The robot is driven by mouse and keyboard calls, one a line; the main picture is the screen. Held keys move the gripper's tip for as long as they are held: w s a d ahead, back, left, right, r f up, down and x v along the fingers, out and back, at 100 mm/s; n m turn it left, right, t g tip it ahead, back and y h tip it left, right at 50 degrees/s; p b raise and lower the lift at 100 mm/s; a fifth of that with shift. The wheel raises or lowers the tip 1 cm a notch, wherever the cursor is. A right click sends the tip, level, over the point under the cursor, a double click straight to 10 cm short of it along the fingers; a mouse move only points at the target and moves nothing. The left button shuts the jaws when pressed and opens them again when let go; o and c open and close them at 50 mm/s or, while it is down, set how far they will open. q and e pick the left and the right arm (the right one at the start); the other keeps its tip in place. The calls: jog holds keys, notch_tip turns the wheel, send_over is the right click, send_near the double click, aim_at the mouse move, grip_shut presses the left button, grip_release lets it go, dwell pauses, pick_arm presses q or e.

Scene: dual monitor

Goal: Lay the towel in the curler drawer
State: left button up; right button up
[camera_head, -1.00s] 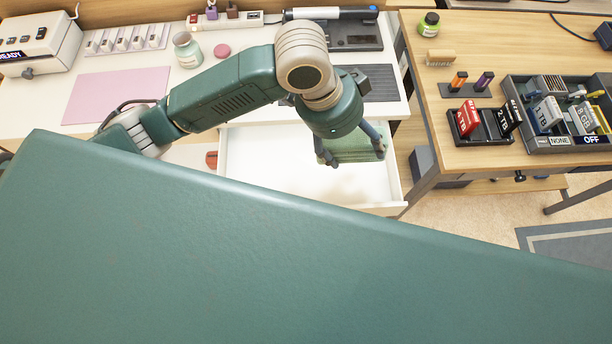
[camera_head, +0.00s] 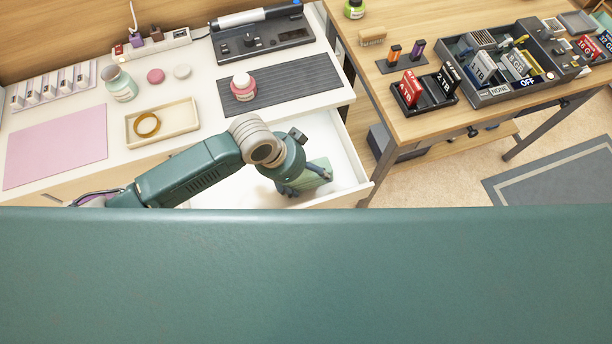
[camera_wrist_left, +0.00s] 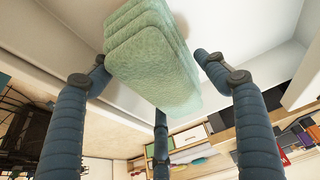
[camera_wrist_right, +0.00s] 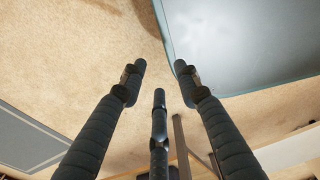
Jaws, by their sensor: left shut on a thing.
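A folded, pale green towel (camera_head: 319,172) is in my left gripper (camera_head: 300,186), over the open white drawer (camera_head: 347,165), near its right side. In the left wrist view the thick, layered towel (camera_wrist_left: 152,55) sits between the fingers of my left gripper (camera_wrist_left: 155,85), with pale drawer walls around it. I cannot tell whether the towel touches the drawer floor. The drawer's front left part is hidden by my arm and my green body. My right gripper (camera_wrist_right: 160,70) has its fingers apart with nothing between them, above the beige floor.
The white desk above the drawer holds a dark ribbed mat (camera_head: 285,85), a pink bottle (camera_head: 243,88), a tray with a ring (camera_head: 180,118) and a curler stand (camera_head: 262,40). A wooden table (camera_head: 400,120) with a divided box (camera_head: 500,70) stands to the right.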

pick_arm(q)
jog(key=shift+f, duration=0.85)
pick_arm(e)
jog(key=shift+w, duration=0.55)
pick_arm(q)
jog(key=shift+f, duration=0.1)
jog(key=o, duration=1.3)
jog(key=shift+c, duration=0.2)
pick_arm(e)
jog(key=shift+d, duration=0.15)
pick_arm(q)
jog(key=shift+r, duration=0.2)
jog(key=v, duration=1.2)
pick_arm(e)
jog(key=shift+s+r, duration=0.15)
jog(key=shift+r, duration=0.1)
pick_arm(q)
jog(key=shift+f, duration=0.1)
